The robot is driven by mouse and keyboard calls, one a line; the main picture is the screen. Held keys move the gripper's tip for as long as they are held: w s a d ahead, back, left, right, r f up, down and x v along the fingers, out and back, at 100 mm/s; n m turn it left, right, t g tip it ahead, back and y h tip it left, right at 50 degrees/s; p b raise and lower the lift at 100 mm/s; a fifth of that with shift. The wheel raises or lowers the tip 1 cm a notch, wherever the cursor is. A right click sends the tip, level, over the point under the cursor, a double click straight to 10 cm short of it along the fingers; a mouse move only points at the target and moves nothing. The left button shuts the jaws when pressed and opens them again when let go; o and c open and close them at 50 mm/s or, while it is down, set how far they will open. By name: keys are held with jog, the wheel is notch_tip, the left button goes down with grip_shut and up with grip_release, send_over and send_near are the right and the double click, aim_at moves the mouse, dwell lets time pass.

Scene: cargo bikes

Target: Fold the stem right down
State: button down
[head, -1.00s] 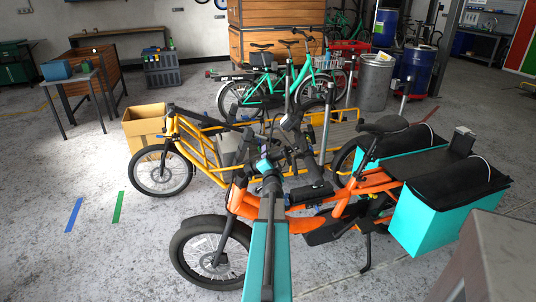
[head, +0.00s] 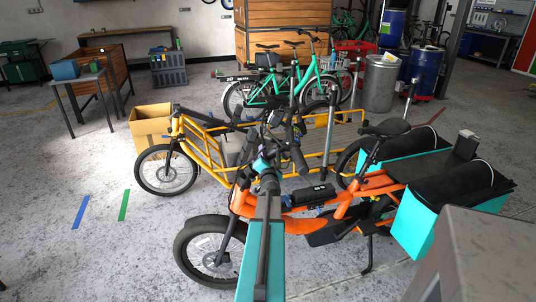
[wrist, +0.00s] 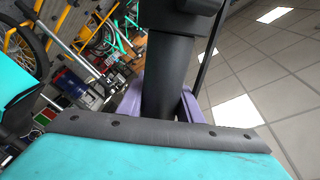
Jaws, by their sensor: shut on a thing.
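The orange cargo bike (head: 330,193) stands in front of me in the head view, front wheel to the left. Its dark handlebar (head: 297,158) is above the front of the frame, partly hidden behind my arm. My gripper (wrist: 166,104) is shut around a thick black upright tube, the stem (wrist: 168,65), in the wrist view. Its purple fingers lie on both sides of the tube. In the head view my gripper (head: 263,164) is at the front of the orange bike. The stem's lower end and hinge are hidden there.
A yellow cargo bike (head: 203,142) stands close behind the orange one, with a cardboard box (head: 150,122) by its front wheel. Turquoise panniers (head: 420,222) hang at the orange bike's rear. A grey block (head: 490,255) fills the lower right corner.

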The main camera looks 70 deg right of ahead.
jog(key=shift+w+a, duration=0.3)
jog(key=shift+w, duration=0.05)
jog(key=c, duration=1.3)
grip_release()
jog(key=shift+o, duration=0.2)
jog(key=shift+s+d, duration=0.15)
jog(key=shift+s, duration=0.05)
jog(key=shift+d+r, duration=0.1)
jog(key=shift+r, duration=0.1)
